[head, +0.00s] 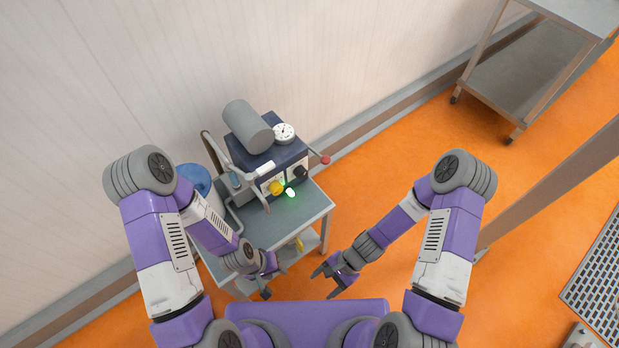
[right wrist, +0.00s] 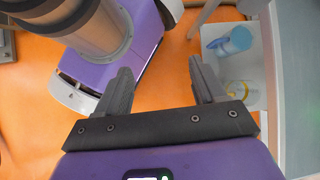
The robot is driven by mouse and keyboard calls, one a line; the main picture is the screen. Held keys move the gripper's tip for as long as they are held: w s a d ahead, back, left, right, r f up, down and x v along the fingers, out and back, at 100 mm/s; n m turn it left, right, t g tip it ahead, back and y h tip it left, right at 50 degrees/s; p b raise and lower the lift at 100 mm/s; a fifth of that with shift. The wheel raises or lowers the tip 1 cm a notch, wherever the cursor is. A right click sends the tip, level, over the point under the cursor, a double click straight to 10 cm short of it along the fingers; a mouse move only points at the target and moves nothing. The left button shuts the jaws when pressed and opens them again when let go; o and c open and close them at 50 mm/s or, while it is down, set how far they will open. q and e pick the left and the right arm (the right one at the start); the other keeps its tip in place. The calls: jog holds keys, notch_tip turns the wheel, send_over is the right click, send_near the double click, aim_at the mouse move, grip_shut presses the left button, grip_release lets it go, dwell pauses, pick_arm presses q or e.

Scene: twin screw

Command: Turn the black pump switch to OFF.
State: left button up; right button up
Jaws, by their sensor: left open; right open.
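The black pump switch (head: 300,172) is a small dark knob on the front of the dark blue pump unit (head: 278,157), on the cart. Its exact setting is too small to read. A yellow knob (head: 277,187) sits to its left, and a green light (head: 290,193) glows below. My left gripper (head: 272,284) is open and empty at the cart's front edge, well short of the switch. My right gripper (head: 328,279) is open and empty, right of the cart. In the right wrist view its jaws (right wrist: 160,80) stand apart with nothing between them.
The grey cart top (head: 301,211) is clear in front of the unit. A grey cylinder (head: 247,127), a gauge (head: 284,133) and a red-knobbed lever (head: 325,160) rise around it. Orange floor lies open to the right.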

jog(key=w+a+r+m+y+b, duration=0.1)
jog(key=w+a+m+y, duration=0.25)
jog(key=a+m, duration=0.25)
jog(key=m+t+b, duration=0.3)
jog(key=m+t, duration=1.5)
jog(key=m, duration=0.3)
send_near(304, 175)
jog(key=x, duration=0.3)
jog(key=shift+y, duration=0.25)
jog(key=b+x, duration=0.1)
jog(key=x, duration=0.1)
jog(key=b+x, duration=0.1)
jog(key=x, duration=0.2)
jog(key=shift+w+a+f, duration=0.15)
jog(key=shift+w+f, duration=0.1)
jog(key=shift+w, duration=0.05)
jog(key=shift+w+a+r, duration=0.1)
jog(key=shift+w+a, duration=0.1)
jog(key=shift+w, duration=0.15)
jog(key=shift+c, duration=0.4)
jog(key=c, duration=1)
